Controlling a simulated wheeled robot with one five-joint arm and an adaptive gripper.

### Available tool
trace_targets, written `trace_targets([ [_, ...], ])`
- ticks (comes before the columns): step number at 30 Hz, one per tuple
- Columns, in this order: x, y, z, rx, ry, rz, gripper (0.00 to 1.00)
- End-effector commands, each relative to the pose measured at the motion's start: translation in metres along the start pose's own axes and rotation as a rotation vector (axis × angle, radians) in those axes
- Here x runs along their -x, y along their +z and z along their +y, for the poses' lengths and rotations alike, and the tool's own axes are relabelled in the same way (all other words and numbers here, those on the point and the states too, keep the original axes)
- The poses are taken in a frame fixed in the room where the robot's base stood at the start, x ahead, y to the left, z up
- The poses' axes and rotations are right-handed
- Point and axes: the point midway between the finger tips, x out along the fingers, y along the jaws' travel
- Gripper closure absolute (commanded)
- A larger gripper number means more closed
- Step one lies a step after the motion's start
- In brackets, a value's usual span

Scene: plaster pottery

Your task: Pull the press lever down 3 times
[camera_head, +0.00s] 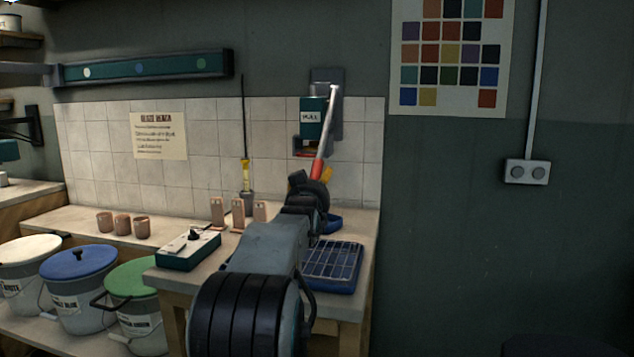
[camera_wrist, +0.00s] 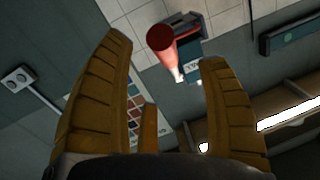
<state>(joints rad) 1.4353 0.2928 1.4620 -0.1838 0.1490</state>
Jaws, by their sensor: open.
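The press lever (camera_head: 325,132) has a pale rod and a red grip. It slants down from the top of the teal wall press (camera_head: 312,112), which carries a white label. In the wrist view, the round red end of the lever (camera_wrist: 161,40) shows between the tips of my gripper (camera_wrist: 167,52), with the press behind it. My yellow-brown fingers are spread apart and are not closed on the grip. In the head view my gripper (camera_head: 312,182) is just below the red grip, partly hidden by my arm. I cannot tell whether they touch.
Below on the counter are a blue tray with a grid (camera_head: 335,262), a teal switch box (camera_head: 188,250), tan upright pieces (camera_head: 217,211) and brown cups (camera_head: 122,224). Lidded buckets (camera_head: 78,262) stand at left. The wall at right is clear near a socket (camera_head: 527,172).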

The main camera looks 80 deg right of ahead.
Motion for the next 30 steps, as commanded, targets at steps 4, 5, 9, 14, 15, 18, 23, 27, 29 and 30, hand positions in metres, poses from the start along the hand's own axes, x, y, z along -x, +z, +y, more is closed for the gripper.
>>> trace_targets([
  [4,-0.014,-0.001,0.0,0.0,0.0,0.0,0.32],
  [5,-0.018,0.0,0.0,0.0,0.0,-0.001,0.32],
  [9,-0.034,-0.001,0.0,0.0,0.0,0.0,0.32],
  [14,-0.049,-0.001,0.0,0.0,0.0,0.0,0.32],
  [15,-0.052,-0.001,0.0,0.0,0.0,0.0,0.32],
  [18,-0.059,-0.001,0.0,0.0,0.0,0.0,0.32],
  [23,-0.066,-0.001,0.0,0.0,0.0,0.001,0.32],
  [27,-0.069,0.0,0.0,0.0,0.0,0.0,0.32],
  [29,-0.069,0.0,0.0,0.0,0.0,0.0,0.32],
  [30,-0.069,0.0,0.0,0.0,0.0,0.0,0.32],
])
